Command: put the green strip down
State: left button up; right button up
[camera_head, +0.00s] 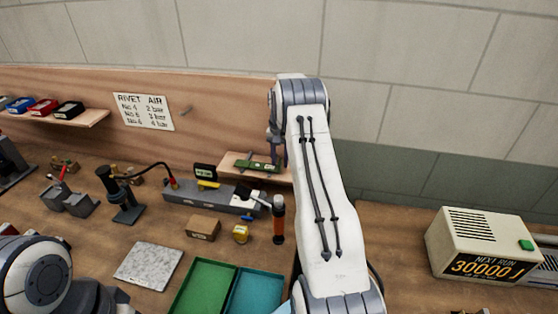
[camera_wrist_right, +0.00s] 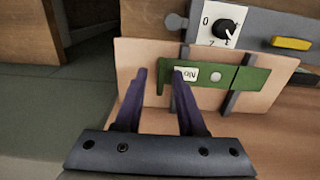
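The green strip (camera_wrist_right: 252,77) lies across two dark upright supports (camera_wrist_right: 230,101) on a pale wooden board (camera_wrist_right: 200,125) in the right wrist view. It carries a white label and a pale round spot. In the head view the green strip (camera_head: 258,166) shows at the back of the bench, left of my right arm. My right gripper (camera_wrist_right: 160,74) has its two purple fingers apart, with the strip's left end between their tips in the picture. Whether they touch it I cannot tell. In the head view the right gripper is mostly hidden by my arm. My left gripper is out of view.
A grey fixture with a dial (camera_wrist_right: 227,28) stands close to the board. On the bench are an orange-handled tool (camera_head: 278,220), a small brown box (camera_head: 203,228), a grey slab (camera_head: 148,265) and a green tray (camera_head: 186,302). A counter box (camera_head: 485,245) stands right.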

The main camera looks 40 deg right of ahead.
jog(key=shift+r, duration=0.55)
notch_tip(320, 180, up, 12)
jog(key=b, duration=0.2)
jog(key=shift+f+b, duration=0.2)
jog(key=shift+b, duration=0.1)
jog(key=a+r+n, duration=0.2)
jog(key=a, duration=0.8)
jog(key=a+r+n, duration=0.2)
jog(key=a+n, duration=0.1)
jog(key=a, duration=0.6)
jog(key=s+a+n, duration=0.3)
jog(key=s+a, duration=0.4)
jog(key=a, duration=0.6)
jog(key=s+a+n, duration=0.4)
jog(key=s+a, duration=0.4)
jog(key=s, duration=0.3)
jog(key=s+a+f+n, duration=0.1)
jog(key=s+f+n, duration=0.1)
jog(key=s, duration=0.6)
jog(key=s+a+f+n+y, duration=0.1)
jog(key=s+f+n, duration=0.2)
jog(key=s, duration=0.6)
